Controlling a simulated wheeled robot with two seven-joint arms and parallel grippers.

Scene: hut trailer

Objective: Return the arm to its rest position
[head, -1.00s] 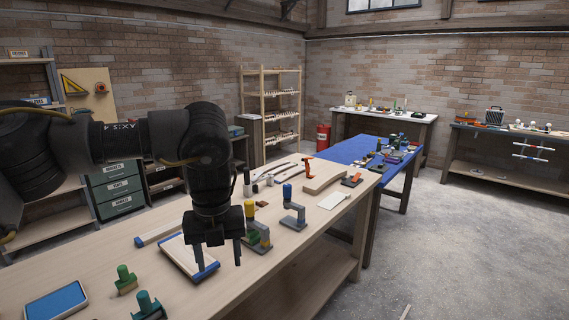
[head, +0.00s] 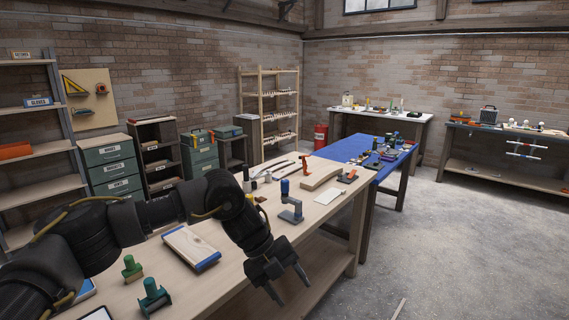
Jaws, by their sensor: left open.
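My left arm comes in from the lower left of the head view and reaches across the light wooden workbench (head: 213,279). My left gripper (head: 291,284) is open and empty, tilted downward over the bench's front edge. No object is between its fingers. My right gripper is not in view.
Under and beside my arm lie a blue-edged board (head: 190,246), a green-topped piece (head: 132,268) and a teal-topped piece (head: 154,296). A blue-topped tool (head: 290,203) stands beyond the gripper. A blue table (head: 352,150) adjoins farther back. The concrete floor (head: 455,245) at right is clear.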

